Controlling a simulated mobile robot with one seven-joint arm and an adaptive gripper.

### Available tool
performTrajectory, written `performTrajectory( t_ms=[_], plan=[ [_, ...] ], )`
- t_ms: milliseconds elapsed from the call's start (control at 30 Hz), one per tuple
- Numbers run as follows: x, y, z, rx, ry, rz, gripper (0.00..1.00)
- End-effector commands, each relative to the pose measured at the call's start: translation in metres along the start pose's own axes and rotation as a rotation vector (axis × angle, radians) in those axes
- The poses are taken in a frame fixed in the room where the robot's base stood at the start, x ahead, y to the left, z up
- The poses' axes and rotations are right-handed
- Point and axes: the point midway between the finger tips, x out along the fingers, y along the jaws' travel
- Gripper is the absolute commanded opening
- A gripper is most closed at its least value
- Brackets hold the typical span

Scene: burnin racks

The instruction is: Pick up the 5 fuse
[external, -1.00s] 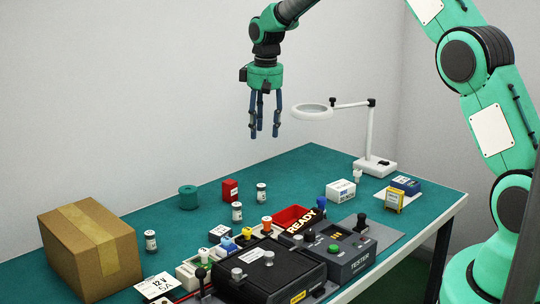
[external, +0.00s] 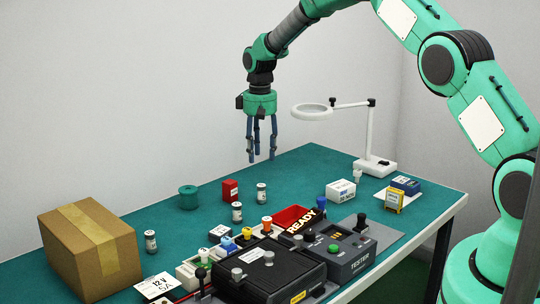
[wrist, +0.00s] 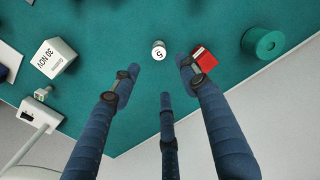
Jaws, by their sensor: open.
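The 5 fuse is a small white cylinder with a dark band; its top, marked 5, shows in the wrist view (wrist: 158,46). In the external view it appears to be the fuse (external: 262,193) standing upright right of the red box. My gripper (external: 261,157) is open and empty, its three dark blue fingers pointing down, well above the table. In the wrist view my gripper (wrist: 160,82) has its fingers spread, with the fuse showing between the two far fingertips and apart from them.
A red box (external: 230,190) stands close to the fuse, and a green spool (external: 188,198) is further left. Two similar fuses (external: 237,212) (external: 151,241) stand nearer the front. A magnifier lamp (external: 313,111) stands at the right. Tester equipment (external: 347,254) fills the front edge.

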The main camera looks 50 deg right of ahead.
Motion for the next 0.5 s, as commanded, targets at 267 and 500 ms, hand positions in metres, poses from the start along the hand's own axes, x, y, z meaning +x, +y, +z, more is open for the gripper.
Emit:
performTrajectory(
  t_ms=[267, 500],
  plan=[
    [0.021, 0.0, 0.001, 0.0, -0.003, -0.001, 0.45],
    [0.057, 0.0, 0.001, 0.0, -0.002, 0.0, 0.45]
  ],
)
